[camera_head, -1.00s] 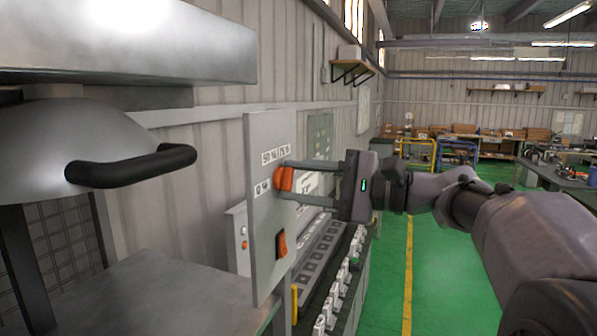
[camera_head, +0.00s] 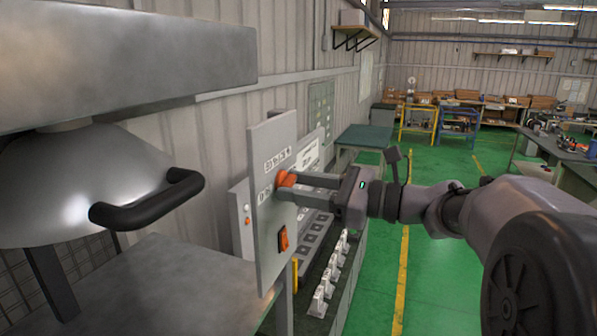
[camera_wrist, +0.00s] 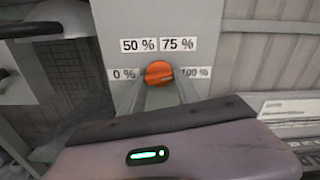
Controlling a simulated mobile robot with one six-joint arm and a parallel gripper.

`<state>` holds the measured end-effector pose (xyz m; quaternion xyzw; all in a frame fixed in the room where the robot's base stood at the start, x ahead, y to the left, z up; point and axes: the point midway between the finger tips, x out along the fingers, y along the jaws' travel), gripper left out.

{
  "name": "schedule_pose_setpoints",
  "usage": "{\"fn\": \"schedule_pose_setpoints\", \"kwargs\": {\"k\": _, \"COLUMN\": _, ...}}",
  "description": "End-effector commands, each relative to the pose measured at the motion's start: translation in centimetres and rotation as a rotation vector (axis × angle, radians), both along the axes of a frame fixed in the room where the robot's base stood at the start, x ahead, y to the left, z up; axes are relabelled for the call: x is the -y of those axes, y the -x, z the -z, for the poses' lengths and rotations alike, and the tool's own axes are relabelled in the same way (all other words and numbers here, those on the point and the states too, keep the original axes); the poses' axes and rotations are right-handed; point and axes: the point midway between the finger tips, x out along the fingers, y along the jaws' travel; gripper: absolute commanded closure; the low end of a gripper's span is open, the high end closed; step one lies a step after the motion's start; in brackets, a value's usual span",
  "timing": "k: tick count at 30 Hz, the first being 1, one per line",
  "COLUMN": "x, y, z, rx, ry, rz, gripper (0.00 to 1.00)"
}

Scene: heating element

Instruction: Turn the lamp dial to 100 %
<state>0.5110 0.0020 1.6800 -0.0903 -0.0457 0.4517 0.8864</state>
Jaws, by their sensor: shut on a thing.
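The lamp dial is an orange knob (camera_head: 287,179) on a grey upright panel (camera_head: 268,225). In the wrist view the orange knob (camera_wrist: 158,73) sits among labels: 0 % at left, 50 % and 75 % above, 100 % (camera_wrist: 196,72) at right. A thin dark mark on the knob seems to point right, towards 100 %. My gripper (camera_head: 289,185) reaches in from the right and is shut on the knob. In the wrist view my gripper's fingers (camera_wrist: 161,92) run up to the knob, and their tips are partly hidden.
An orange rocker switch (camera_head: 283,239) is lower on the panel. A metal hood with a black handle (camera_head: 148,203) hangs at left above a grey bench top (camera_head: 165,285). A bench with several white switches stands behind the panel. Green floor (camera_head: 440,280) is open at right.

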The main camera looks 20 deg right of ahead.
Motion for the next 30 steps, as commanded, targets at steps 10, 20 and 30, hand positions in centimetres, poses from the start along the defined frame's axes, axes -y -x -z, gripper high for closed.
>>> {"fn": "schedule_pose_setpoints", "kwargs": {"k": 10, "x": -0.06, "y": 0.08, "z": -0.14, "rx": -0.137, "ry": -0.099, "rz": 0.000, "gripper": 1.00}}
{"fn": "schedule_pose_setpoints", "kwargs": {"k": 20, "x": -0.07, "y": 0.10, "z": 0.02, "rx": -0.176, "ry": -0.128, "rz": 0.000, "gripper": 1.00}}
{"fn": "schedule_pose_setpoints", "kwargs": {"k": 30, "x": -0.07, "y": 0.10, "z": 0.05, "rx": -0.177, "ry": -0.130, "rz": 0.000, "gripper": 1.00}}
